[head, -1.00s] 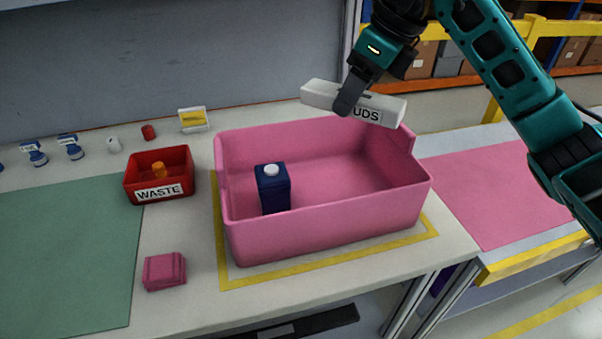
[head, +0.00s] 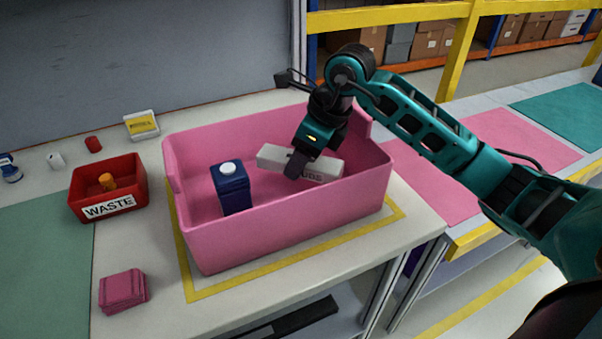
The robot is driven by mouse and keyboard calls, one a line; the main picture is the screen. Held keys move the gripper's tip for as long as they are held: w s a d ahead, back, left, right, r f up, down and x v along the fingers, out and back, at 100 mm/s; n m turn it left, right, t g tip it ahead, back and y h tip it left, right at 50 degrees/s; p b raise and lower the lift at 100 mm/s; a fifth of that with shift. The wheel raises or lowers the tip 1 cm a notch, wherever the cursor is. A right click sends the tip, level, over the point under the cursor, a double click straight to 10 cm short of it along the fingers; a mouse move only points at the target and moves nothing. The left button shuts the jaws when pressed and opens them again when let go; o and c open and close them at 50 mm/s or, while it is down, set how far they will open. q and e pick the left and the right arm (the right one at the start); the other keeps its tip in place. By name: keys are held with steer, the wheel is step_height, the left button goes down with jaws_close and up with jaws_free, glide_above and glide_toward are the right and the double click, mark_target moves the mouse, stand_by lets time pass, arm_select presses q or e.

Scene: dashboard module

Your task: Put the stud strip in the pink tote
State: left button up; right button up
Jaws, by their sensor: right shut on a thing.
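The stud strip (head: 325,167) is a white box-shaped bar with dark lettering on its side, partly covered by my finger. My right gripper (head: 295,168) is shut on it near its middle, reaching down from above. The strip is inside the outline of the pink tote (head: 290,238), lying roughly level below the far rim. I cannot tell whether it touches the tote's floor. A dark blue carton with a white cap (head: 232,188) stands in the tote to the left of the strip. My left gripper is not in view.
A red bin labelled WASTE (head: 108,190) with an orange item stands left of the tote. A pink block (head: 123,291) lies at the front left. A yellow-labelled box (head: 142,125) stands behind. Yellow tape surrounds the tote. A pink mat lies to the right.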

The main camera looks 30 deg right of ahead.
step_height(320, 180, down, 4)
steer(key=shift+r, duration=0.1)
steer(key=shift+f, duration=0.2)
steer(key=o, duration=1.1)
steer(key=shift+b, duration=0.3)
steer(key=shift+r, duration=0.2)
steer(key=p+v, duration=0.1)
steer(key=v, duration=1)
steer(key=shift+s+d+r, duration=0.1)
steer(key=shift+d+r, duration=0.05)
steer(key=shift+r, duration=0.15)
